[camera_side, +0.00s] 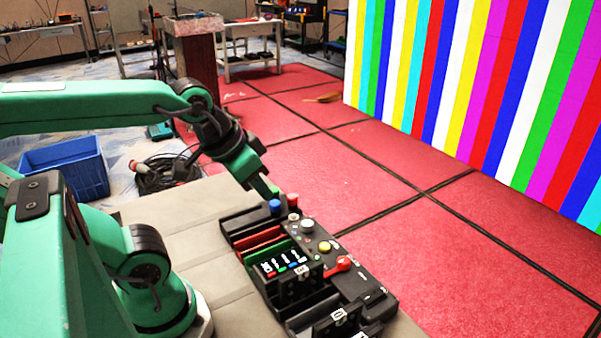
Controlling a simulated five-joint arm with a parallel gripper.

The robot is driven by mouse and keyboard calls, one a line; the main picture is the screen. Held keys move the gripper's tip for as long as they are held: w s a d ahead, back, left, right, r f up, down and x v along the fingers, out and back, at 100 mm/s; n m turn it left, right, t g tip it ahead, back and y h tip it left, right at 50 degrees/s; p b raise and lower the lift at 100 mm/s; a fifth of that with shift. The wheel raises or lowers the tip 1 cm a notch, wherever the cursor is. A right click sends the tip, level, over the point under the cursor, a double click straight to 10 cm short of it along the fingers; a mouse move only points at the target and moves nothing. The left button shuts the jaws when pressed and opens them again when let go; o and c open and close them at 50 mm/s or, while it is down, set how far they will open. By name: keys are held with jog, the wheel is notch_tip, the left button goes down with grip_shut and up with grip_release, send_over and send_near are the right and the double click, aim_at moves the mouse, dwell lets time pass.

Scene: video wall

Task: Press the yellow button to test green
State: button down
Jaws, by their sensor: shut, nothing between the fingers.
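The yellow button (324,246) sits on the black control box (352,284), between a white-grey button (307,225) and a red knob (341,264). My gripper (274,192) is shut and empty. It points down at the far end of the box, close to the blue button (275,205) and the red button (292,199). I cannot tell whether it touches either of them. The yellow button is in clear view, apart from my gripper. The video wall (480,85) shows vertical stripes of several colours, green among them.
The box lies on a beige table (189,226). Black holders with labelled plugs (283,266) stand up along the box's left side. A blue crate (65,167) and coiled cable (165,172) lie on the floor behind. The red floor (400,220) at right is open.

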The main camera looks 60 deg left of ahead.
jog(key=shift+w, duration=0.15)
jog(key=m+t, duration=0.2)
jog(key=m, duration=0.6)
send_over(323, 247)
notch_tip(323, 247, down, 9)
jog(key=shift+f, duration=0.15)
jog(key=shift+f, duration=4.25)
